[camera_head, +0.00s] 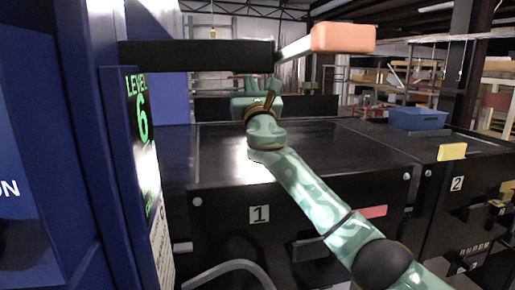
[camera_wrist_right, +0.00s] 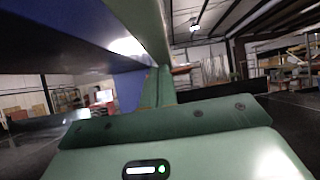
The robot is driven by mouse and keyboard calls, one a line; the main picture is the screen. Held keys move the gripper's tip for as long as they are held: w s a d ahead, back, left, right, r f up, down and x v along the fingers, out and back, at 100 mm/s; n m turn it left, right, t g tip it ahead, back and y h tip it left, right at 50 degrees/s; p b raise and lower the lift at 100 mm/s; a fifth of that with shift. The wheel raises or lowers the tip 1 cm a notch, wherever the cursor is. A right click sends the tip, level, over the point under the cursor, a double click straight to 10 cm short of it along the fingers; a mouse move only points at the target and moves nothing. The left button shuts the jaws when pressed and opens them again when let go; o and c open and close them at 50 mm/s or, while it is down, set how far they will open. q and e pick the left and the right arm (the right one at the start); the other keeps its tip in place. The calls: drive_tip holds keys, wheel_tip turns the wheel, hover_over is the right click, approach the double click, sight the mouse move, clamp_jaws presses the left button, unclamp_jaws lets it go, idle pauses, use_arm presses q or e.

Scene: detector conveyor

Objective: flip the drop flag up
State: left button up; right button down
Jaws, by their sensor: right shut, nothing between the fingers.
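The flag appears to be the salmon-coloured block (camera_head: 343,38) on a short pale arm. It meets the end of a long black bar (camera_head: 195,55) that runs level from the blue cabinet. My right gripper (camera_head: 273,88) is shut and empty, with its fingers pointing up just below the bar's right end in the head view. Whether they touch the bar I cannot tell. In the wrist view the closed green fingers (camera_wrist_right: 158,88) reach up towards a long beam overhead; the salmon block is not clear there. My left gripper is not in view.
A blue cabinet with a lit "LEVEL 6" screen (camera_head: 142,130) stands close on the left. Black surfaces of unit 1 (camera_head: 320,140) lie under my right arm. A blue tray (camera_head: 418,119), a yellow tab (camera_head: 452,151) and a pink tab (camera_head: 373,211) are to the right.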

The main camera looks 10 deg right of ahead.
drive_tip(key=shift+s, duration=0.1)
drive_tip(key=v, duration=1.6)
drive_tip(key=shift+f+p, duration=0.15)
drive_tip(key=shift+p, duration=0.2)
